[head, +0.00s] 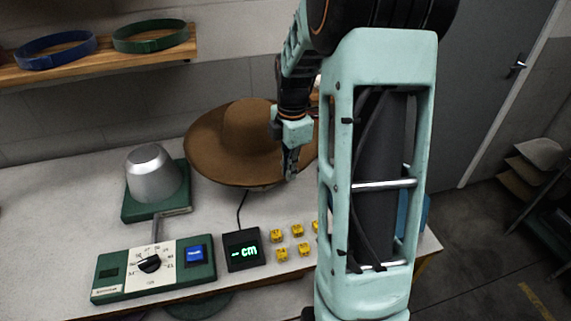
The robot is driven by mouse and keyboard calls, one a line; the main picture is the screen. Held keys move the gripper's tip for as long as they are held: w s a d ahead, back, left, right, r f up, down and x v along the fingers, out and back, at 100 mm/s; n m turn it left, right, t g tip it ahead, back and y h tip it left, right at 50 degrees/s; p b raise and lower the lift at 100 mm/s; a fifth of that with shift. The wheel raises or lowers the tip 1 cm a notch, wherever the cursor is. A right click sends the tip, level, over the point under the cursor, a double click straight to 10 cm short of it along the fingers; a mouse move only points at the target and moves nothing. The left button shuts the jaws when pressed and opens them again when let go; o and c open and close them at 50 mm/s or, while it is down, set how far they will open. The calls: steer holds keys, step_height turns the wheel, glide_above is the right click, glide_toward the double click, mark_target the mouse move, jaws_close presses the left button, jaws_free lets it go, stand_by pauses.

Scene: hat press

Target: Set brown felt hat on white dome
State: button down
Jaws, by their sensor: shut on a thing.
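The brown felt hat (222,152) is crown up at the middle back of the table, its wide brim slightly tilted. My gripper (291,170) is shut on the right part of the brim, with its fingers pointing down. My arm hides the hat's far right edge. A small pale edge shows under the front of the brim, but I cannot tell what it belongs to. No clearly white dome is in view. A silver-grey dome (153,175) stands on a green base to the left of the hat, apart from it.
A control panel (155,262) with a dial and blue button lies in front of the dome. Right of it are a display (243,249) and several yellow blocks (282,254). A wall shelf (100,66) holds blue and green rings. The table's left side is clear.

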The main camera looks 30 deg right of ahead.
steer(key=shift+s+f+b, duration=0.1)
steer(key=shift+f+b, duration=0.2)
steer(key=shift+f, duration=0.15)
steer(key=shift+f+b, duration=4.4)
steer(key=shift+f, duration=1.8)
steer(key=shift+f+b, duration=0.35)
steer(key=shift+f, duration=0.2)
steer(key=c, duration=2)
jaws_free()
steer(key=shift+c, duration=0.2)
steer(key=shift+r, duration=0.15)
